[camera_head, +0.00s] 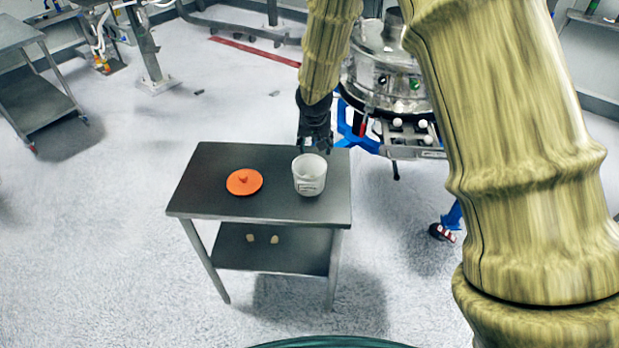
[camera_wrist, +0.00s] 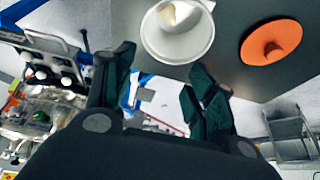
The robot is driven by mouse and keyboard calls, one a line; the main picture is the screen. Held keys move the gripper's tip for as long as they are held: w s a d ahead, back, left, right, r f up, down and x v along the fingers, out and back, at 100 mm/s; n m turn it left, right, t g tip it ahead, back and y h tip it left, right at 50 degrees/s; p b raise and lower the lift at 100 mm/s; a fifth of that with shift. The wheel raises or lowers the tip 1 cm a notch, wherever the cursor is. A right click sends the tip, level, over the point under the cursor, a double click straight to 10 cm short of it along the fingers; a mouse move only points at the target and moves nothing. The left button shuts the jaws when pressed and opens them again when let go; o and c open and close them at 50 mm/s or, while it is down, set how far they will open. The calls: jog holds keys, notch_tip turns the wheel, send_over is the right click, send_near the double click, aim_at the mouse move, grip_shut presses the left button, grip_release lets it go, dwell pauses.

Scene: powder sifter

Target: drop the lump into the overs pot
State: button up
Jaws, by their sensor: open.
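The overs pot (camera_head: 309,187) is a white open pot with a label, standing upright on the dark table. In the wrist view the pot (camera_wrist: 190,48) is seen from above, and a pale beige lump (camera_wrist: 168,15) lies inside it. My gripper (camera_head: 316,146) is just behind the pot in the head view. In the wrist view my gripper (camera_wrist: 160,64) has its dark fingers spread apart, with nothing between them, beside the pot's rim. The lump does not show in the head view.
An orange lid (camera_head: 244,182) with a knob lies left of the pot on the table (camera_head: 205,205). Two small pale pieces (camera_head: 262,239) are on its lower shelf. The steel sifter (camera_head: 385,75) stands behind right. A grey cart (camera_head: 30,75) is far left.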

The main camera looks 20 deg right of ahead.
jog(key=v, duration=0.9)
jog(key=shift+r, duration=0.35)
jog(key=shift+s, duration=0.1)
jog(key=shift+f, duration=0.1)
jog(key=s+a+f+n+g+y+b, duration=0.1)
jog(key=s+f, duration=0.5)
jog(key=f, duration=0.4)
jog(key=s+a+f+g+y+b, duration=0.1)
jog(key=s+f, duration=0.6)
jog(key=f, duration=0.3)
jog(key=s+a+f+n+g+y+b, duration=0.1)
jog(key=s+f+b, duration=0.1)
jog(key=s+f, duration=0.55)
jog(key=s+d+f+b, duration=0.1)
jog(key=s+d+f, duration=0.1)
jog(key=s+f, duration=0.6)
jog(key=s+d+f+n+g+h+b, duration=0.1)
jog(key=s+d+f, duration=0.1)
jog(key=s+f, duration=0.6)
jog(key=s, duration=0.7)
jog(key=shift+s+d+f+n+b, duration=0.15)
jog(key=shift+d+f+n+b, duration=0.1)
jog(key=shift+f+n+b, duration=0.05)
